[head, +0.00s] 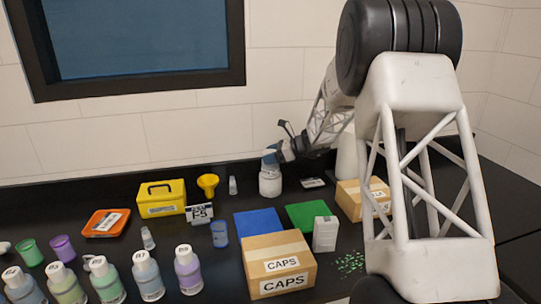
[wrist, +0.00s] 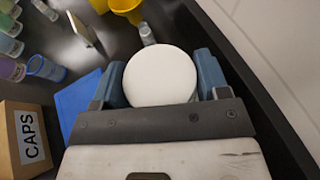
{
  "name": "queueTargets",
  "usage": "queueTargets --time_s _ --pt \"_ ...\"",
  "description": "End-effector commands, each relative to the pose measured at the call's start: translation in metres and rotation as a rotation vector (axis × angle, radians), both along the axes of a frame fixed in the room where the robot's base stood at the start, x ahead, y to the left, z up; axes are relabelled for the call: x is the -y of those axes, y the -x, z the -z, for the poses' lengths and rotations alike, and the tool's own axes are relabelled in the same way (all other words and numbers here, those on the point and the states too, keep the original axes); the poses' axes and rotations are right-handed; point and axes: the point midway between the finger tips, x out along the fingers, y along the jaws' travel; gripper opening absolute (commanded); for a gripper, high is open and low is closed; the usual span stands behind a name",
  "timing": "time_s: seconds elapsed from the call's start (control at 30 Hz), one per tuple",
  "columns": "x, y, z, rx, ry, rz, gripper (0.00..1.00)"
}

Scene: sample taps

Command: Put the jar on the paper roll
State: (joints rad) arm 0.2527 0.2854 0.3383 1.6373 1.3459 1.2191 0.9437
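The jar (head: 270,183) is white with a round lid, upright near the back of the black counter. In the wrist view its white lid (wrist: 160,76) fills the space between the two blue fingers. My gripper (head: 271,158) is at the jar's top, with a finger on each side of the lid (wrist: 160,85). Any gap between fingers and jar is too small to make out, so I cannot tell whether they grip it. A plain white upright shape (head: 346,160), seemingly the paper roll, stands to the right, partly hidden by my arm.
Blue (head: 258,223) and green (head: 306,216) mats lie in front of the jar. A CAPS box (head: 279,266), a white carton (head: 325,234) and another box (head: 350,201) stand nearby. A yellow funnel (head: 208,183) and small vial (head: 232,186) are left. The wall is close behind.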

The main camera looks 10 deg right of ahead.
Motion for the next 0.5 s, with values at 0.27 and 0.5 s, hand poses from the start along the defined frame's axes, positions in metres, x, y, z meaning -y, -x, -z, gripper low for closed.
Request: queueTargets --time_s 0.27,0.5 --pt "0.0 0.0 -0.0005 0.0 0.0 0.0 0.9" --pt "0.0 -0.0001 -0.0029 0.001 0.0 0.0 0.9"
